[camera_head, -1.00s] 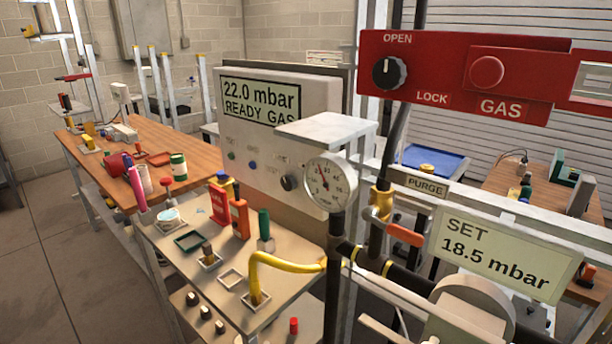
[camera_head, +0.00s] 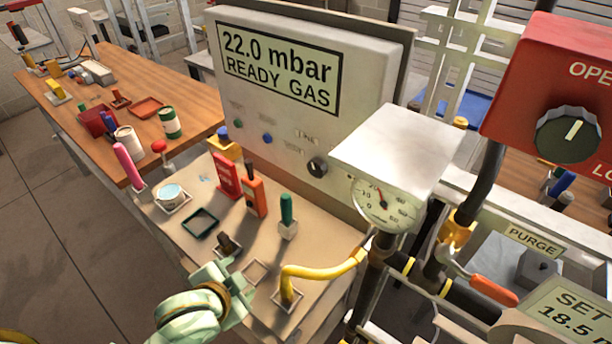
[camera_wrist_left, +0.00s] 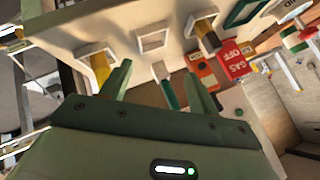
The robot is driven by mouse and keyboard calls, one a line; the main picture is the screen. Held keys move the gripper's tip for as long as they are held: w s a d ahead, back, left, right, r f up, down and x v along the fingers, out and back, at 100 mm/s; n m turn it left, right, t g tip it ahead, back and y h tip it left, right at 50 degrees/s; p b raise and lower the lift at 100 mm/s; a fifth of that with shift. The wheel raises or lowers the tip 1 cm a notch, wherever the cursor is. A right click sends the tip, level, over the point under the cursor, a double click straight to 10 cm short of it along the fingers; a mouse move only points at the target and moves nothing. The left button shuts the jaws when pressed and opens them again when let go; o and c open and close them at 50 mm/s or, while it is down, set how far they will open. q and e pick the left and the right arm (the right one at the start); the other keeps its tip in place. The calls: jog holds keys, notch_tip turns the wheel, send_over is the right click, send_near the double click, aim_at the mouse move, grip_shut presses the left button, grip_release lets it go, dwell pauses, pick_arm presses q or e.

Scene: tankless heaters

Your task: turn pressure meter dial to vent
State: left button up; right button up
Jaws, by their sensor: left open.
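The pressure meter (camera_head: 300,110) is a white box whose screen (camera_head: 279,68) reads 22.0 mbar READY GAS. A small black dial (camera_head: 317,167) with a pale mark sits low on its front, at the right. The print beside the dial is too small to read, so I cannot tell its setting. My left gripper (camera_head: 232,285) is at the bottom of the head view, over the near edge of the tool bench, apart from the meter and dial. In the left wrist view it (camera_wrist_left: 160,88) is open with nothing between its fingers. My right gripper is not in view.
A round gauge (camera_head: 385,204) and pipes are at right. A red gas panel (camera_head: 545,85) hangs far right.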

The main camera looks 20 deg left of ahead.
pick_arm(q)
jog(key=w+d+r+t+h, duration=0.3)
jog(key=w+d+r+h, duration=0.2)
jog(key=w+d, duration=0.2)
jog(key=w+r+n+t+h, duration=0.2)
jog(key=w+r+n+t, duration=0.45)
jog(key=r+t, duration=0.4)
jog(key=b, duration=0.3)
send_near(315, 171)
jog(key=r, duration=0.1)
jog(key=shift+g, duration=0.45)
jog(key=x, duration=0.6)
jog(key=shift+w, duration=0.45)
jog(key=shift+w+d+r, duration=0.2)
jog(key=shift+w+r, duration=0.1)
jog(key=shift+w, duration=0.35)
jog(key=c, duration=1)
